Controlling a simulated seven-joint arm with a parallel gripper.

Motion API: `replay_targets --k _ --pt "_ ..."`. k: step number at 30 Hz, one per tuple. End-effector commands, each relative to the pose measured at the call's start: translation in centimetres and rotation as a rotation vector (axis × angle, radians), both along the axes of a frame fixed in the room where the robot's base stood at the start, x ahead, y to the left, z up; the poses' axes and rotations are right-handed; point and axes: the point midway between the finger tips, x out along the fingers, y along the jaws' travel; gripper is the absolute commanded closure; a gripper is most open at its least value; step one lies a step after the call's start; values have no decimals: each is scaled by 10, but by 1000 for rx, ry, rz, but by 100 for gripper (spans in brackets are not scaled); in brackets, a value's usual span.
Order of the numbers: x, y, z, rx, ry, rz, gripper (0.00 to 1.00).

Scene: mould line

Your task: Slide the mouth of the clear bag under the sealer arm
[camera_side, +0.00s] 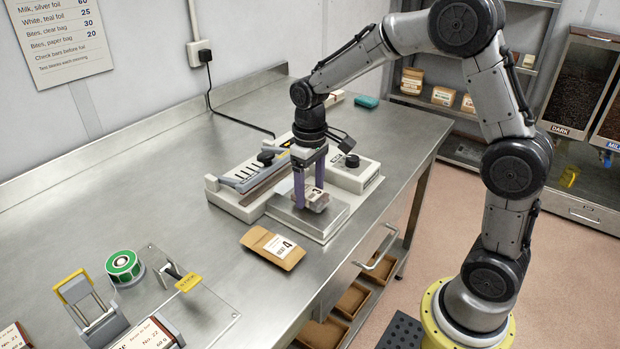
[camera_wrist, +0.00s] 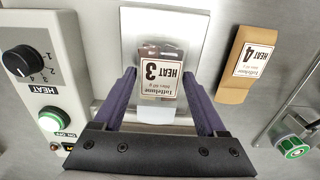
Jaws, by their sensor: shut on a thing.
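The clear bag (camera_side: 317,201) has a white label reading HEAT 3, which also shows in the wrist view (camera_wrist: 160,78). My gripper (camera_side: 310,194) points down with its purple fingers shut on the bag's two sides. The bag is over the sealer's metal shelf (camera_side: 334,221); I cannot tell whether it touches it. The sealer (camera_side: 232,204) has a grey sealer arm (camera_side: 243,180) running along its back, left of and behind the bag in the side view. The bag's mouth is hard to make out, and a gap shows between bag and arm.
A brown paper bag (camera_side: 272,247) labelled HEAT 4 lies in front of the sealer. The heat dial (camera_wrist: 20,61) and green button (camera_wrist: 50,121) are on the control box. A green label roll (camera_side: 124,267) stands at front left.

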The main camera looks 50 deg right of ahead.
Motion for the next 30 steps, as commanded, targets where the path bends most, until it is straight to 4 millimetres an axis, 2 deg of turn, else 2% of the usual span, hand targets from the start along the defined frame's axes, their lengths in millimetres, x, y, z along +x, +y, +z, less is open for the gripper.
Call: replay_targets --k 6,15,30 --pt "23 0 0 0 -3 0 82" --pt "42 0 0 0 -3 0 82" --pt "45 0 0 0 -3 0 82"
